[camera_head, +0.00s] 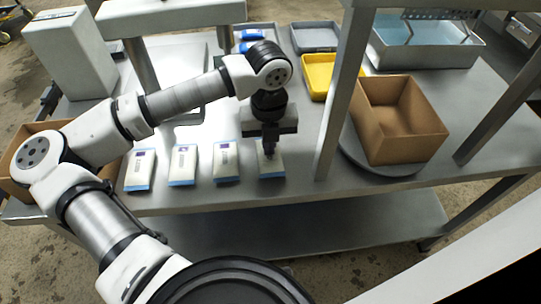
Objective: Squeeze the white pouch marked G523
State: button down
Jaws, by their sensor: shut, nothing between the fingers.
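Several white pouches with blue edges lie flat in a row along the front of the steel table. They are the far-left pouch (140,171), the second pouch (182,167), the third pouch (226,164) and the right-end pouch (272,170). Their printed marks are too small to read, so I cannot tell which is G523. My gripper (269,153) points down over the right-end pouch, shut with nothing between its fingers. Its fingertips are at or just above the pouch's top; I cannot tell whether they touch. The gripper hides part of that pouch.
A table post (341,95) stands right of the pouches. Beyond it, an open cardboard box (398,125) sits on a round grey plate (368,165). A yellow tray (318,74), a grey tray (315,36) and a metal basin (425,52) are behind. A white machine (170,14) stands back left.

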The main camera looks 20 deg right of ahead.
jog(key=shift+r+p, duration=0.45)
jog(key=shift+r, duration=0.2)
notch_tip(320, 180, up, 6)
jog(key=p, duration=0.2)
jog(key=shift+r, duration=0.25)
dwell(0.4)
